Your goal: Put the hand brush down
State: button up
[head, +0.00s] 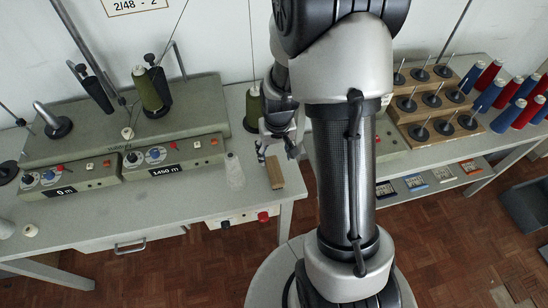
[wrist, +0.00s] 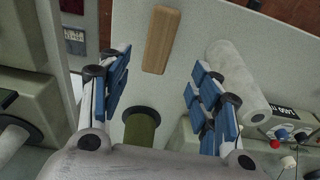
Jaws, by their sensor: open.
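The hand brush (head: 275,174) shows as a light wooden block lying on the pale table top near its right front corner. I cannot make out bristles. In the wrist view the brush (wrist: 161,40) lies beyond the fingertips, about centred between them, with its length pointing away from me. My gripper (head: 278,150) is open and empty, just behind the brush in the head view. Its blue-padded fingers (wrist: 157,78) stand wide apart in the wrist view, and neither appears to touch the brush.
A white cone (head: 234,170) stands left of the brush; it shows close to the right finger in the wrist view (wrist: 238,82). A green spool (wrist: 141,127) appears between the fingers. Control boxes (head: 175,155) stand to the left, a wooden spool rack (head: 432,105) to the right.

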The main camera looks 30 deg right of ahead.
jog(key=s+a+r+n+t, duration=0.15)
jog(key=a+r, duration=0.25)
jog(key=r, duration=0.7)
jog(key=s+a+r+n+t, duration=0.1)
jog(key=s+a+r, duration=0.3)
jog(key=s+r, duration=0.3)
jog(key=s+a+r, duration=0.4)
jog(key=s+r, duration=0.2)
jog(key=s, duration=0.3)
jog(key=shift+s+r+n+t, duration=0.35)
